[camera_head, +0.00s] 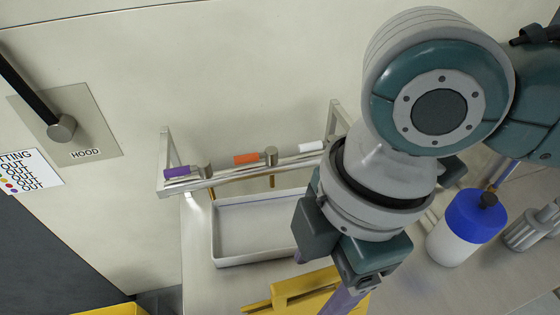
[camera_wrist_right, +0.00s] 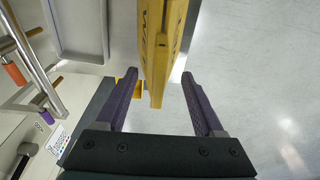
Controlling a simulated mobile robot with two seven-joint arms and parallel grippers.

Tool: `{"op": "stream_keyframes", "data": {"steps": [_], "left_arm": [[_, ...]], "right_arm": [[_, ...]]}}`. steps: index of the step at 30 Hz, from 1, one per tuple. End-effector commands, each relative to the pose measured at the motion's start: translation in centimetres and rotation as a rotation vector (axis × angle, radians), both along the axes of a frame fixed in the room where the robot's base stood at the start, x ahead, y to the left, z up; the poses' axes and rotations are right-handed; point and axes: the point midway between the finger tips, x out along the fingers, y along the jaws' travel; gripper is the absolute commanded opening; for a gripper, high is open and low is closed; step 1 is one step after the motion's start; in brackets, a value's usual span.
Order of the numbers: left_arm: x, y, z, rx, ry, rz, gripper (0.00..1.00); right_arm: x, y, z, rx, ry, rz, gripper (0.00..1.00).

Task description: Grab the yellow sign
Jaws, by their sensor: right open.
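The yellow sign (camera_head: 300,287) lies at the bottom middle of the head view, at the front of the metal counter, partly hidden by my right gripper. In the right wrist view the yellow sign (camera_wrist_right: 164,45) appears as a narrow upright panel with dark lettering, its near end between my fingers. My right gripper (camera_head: 320,280) is over the sign, with its purple fingers spread. In the right wrist view the right gripper (camera_wrist_right: 160,74) is open, with a gap visible on both sides of the sign. My left gripper is not in view.
A white bottle with a blue cap (camera_head: 475,215) stands at right, beside a metal container (camera_head: 525,236). A yellow object (camera_head: 112,309) shows at lower left.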

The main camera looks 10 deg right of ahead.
Motion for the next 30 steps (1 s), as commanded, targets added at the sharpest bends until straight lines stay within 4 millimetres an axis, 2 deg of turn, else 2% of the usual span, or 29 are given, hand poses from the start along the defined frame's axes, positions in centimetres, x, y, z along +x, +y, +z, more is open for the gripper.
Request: {"op": "stream_keyframes", "data": {"steps": [6,9,17,30], "left_arm": [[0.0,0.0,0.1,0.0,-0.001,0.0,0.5],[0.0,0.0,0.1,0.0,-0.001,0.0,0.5],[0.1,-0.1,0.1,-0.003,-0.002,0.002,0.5],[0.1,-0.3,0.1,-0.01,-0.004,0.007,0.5]], "right_arm": [[0.0,0.7,-3.4,-0.002,0.004,-0.001,0.7],[-0.1,0.8,-4.3,-0.002,0.002,0.0,0.7],[0.0,0.8,-4.5,-0.001,0.0,0.0,0.7],[0.0,0.8,-4.4,-0.001,0.0,0.0,0.2]]}}
